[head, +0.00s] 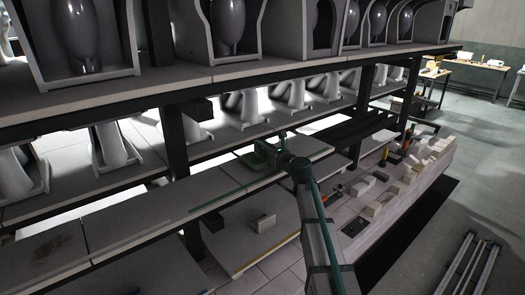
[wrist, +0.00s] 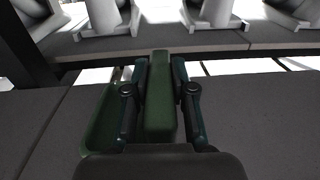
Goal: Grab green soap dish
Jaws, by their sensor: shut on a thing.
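The green soap dish (wrist: 100,130) is on the grey middle shelf. In the wrist view its hollow, rimmed part shows to the left of my gripper (wrist: 160,98). My gripper's two dark fingers are shut on a thick green piece between them, which looks like a wall of the dish. The fingers and palm hide where this piece joins the hollow part. In the head view the green dish (head: 253,159) shows just left of my gripper (head: 268,153), low over the shelf. I cannot tell whether the dish touches the shelf.
An upper shelf (head: 300,62) with grey ware runs above the middle shelf. White ware (head: 255,108) stands on a shelf behind. A dark post (head: 173,135) rises left of my gripper. The shelf (head: 130,222) to the left is mostly bare. A pale block (head: 263,222) lies lower down.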

